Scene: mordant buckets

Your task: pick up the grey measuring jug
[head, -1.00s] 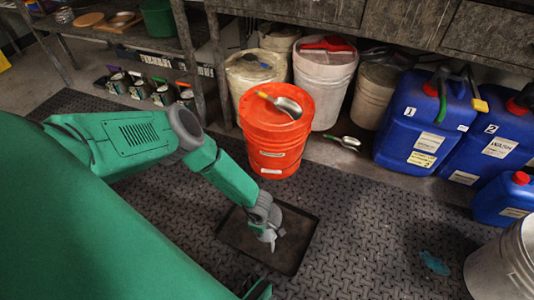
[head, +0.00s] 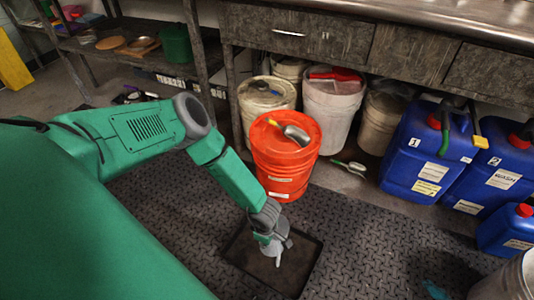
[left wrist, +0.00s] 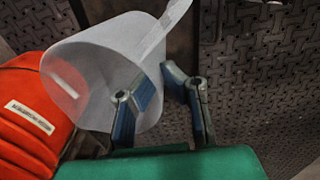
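A pale grey, translucent, open-mouthed vessel that looks like the measuring jug (left wrist: 95,60) fills the upper left of the left wrist view. It lies at a tilt in the picture, with a flat strip like a handle running to the upper right. My left gripper (left wrist: 160,76) has its fingers apart, close to the vessel's right side and partly in front of it. I cannot tell whether they touch it. My right gripper is not in view.
An orange bucket (head: 285,160) with a metal scoop (head: 295,133) on its lid stands behind the tray. White buckets (head: 330,112) and blue canisters (head: 425,150) stand beyond. Another bucket (head: 510,280) is at lower right. Patterned mat (head: 360,230) lies open right of the tray.

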